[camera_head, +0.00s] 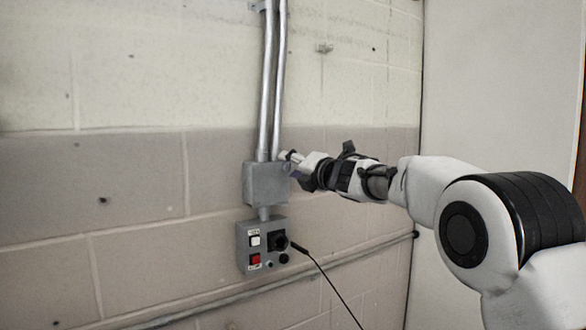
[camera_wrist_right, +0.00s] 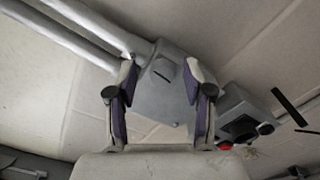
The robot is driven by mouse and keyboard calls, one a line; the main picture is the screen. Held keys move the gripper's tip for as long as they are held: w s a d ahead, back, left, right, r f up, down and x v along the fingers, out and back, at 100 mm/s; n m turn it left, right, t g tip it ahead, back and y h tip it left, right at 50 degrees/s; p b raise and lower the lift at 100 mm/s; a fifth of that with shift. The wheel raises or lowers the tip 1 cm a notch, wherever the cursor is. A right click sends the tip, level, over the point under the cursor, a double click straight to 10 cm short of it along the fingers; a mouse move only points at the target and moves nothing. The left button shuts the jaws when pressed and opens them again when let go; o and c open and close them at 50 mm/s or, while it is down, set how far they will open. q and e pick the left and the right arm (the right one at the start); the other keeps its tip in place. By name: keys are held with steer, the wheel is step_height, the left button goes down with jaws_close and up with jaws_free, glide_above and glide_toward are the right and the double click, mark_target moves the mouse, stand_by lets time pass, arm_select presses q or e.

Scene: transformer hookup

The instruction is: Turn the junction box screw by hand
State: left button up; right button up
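The grey junction box (camera_head: 264,186) is mounted on the block wall below two metal conduits. In the right wrist view, the box (camera_wrist_right: 160,105) shows between my fingers, with a round slotted screw (camera_wrist_right: 164,69) on its face. My right gripper (camera_head: 291,158) is at the upper right of the box in the head view. In the right wrist view, my right gripper (camera_wrist_right: 162,76) is open, with one finger on each side of the screw and a gap to it on both sides. Whether the fingertips touch the box, I cannot tell. My left gripper is not in view.
A control box (camera_head: 262,246) with a white button, a red button and a black knob hangs just below. A black cable (camera_head: 325,275) runs from it to the lower right. Two vertical conduits (camera_head: 271,80) rise above the box. A pipe (camera_head: 340,258) crosses the wall lower down.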

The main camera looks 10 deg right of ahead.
steer(key=shift+f, duration=0.1)
steer(key=v, duration=1.2)
